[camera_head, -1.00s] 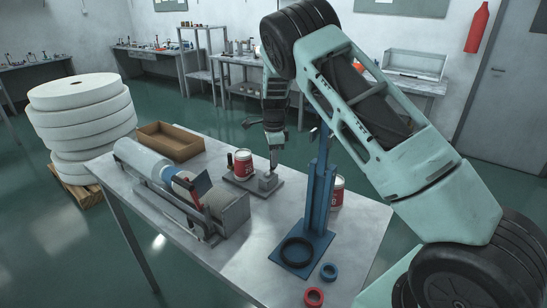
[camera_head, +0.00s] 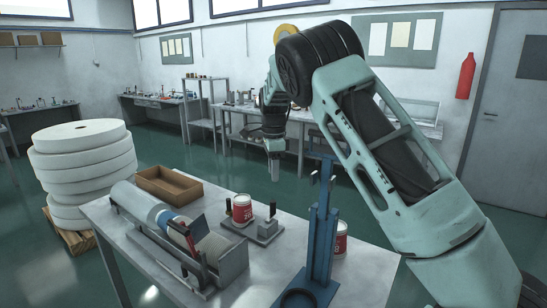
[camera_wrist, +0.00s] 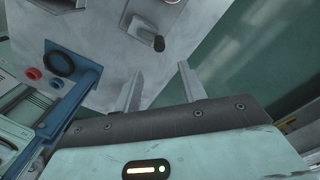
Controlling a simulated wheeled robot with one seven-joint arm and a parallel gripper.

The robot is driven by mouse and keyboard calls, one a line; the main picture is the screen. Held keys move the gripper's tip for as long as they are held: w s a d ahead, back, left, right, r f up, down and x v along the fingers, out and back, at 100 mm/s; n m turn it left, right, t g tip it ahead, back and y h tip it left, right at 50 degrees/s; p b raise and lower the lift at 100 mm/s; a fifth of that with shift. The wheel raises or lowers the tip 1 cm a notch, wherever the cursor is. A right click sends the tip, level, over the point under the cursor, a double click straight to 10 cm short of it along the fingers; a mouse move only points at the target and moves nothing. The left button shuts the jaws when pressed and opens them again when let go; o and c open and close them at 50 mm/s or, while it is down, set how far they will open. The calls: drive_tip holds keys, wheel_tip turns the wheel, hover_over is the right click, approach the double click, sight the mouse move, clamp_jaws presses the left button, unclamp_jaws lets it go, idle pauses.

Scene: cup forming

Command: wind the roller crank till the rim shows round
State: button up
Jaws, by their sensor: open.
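The roller fixture (camera_head: 262,236) is a grey plate with a small block on the table. Its crank has a dark knob (camera_head: 272,208) that stands up at the right of the plate. The knob also shows in the wrist view (camera_wrist: 159,43), ahead of the fingers. A red and white cup (camera_head: 242,209) stands upright at the left of the fixture. Its rim is too small to judge for roundness. My gripper (camera_head: 274,174) is above and behind the crank, apart from it. In the wrist view its two fingers (camera_wrist: 162,82) are spread with nothing between them.
A blue upright press (camera_head: 321,235) stands right of the fixture, with another red can (camera_head: 341,238) behind it. A cylinder machine (camera_head: 175,228) and a brown tray (camera_head: 168,186) take up the left of the table (camera_head: 370,270). White discs (camera_head: 82,170) are stacked beyond its left end.

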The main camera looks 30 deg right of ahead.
wheel_tip(320, 180, up, 6)
drive_tip(key=shift+f+b, duration=0.1)
drive_tip(key=shift+b, duration=0.2)
idle(0.4)
drive_tip(key=s+a+f+n+y, duration=0.1)
drive_tip(key=s+a+f+n, duration=0.1)
drive_tip(key=s+a+n, duration=0.75)
drive_tip(key=s+a+f+n+y, duration=0.1)
drive_tip(key=s+a+n, duration=0.75)
drive_tip(key=a, duration=0.65)
drive_tip(key=s+a+f+n, duration=0.2)
drive_tip(key=s+n, duration=0.4)
drive_tip(key=s, duration=0.6)
drive_tip(key=s+a+f+n+h, duration=0.1)
drive_tip(key=s+n, duration=0.5)
drive_tip(key=s, duration=0.6)
wheel_tip(320, 180, down, 3)
drive_tip(key=shift+a+r+b, duration=0.2)
drive_tip(key=shift+a+b, duration=0.2)
drive_tip(key=shift+a, duration=0.1)
drive_tip(key=shift+w, duration=0.15)
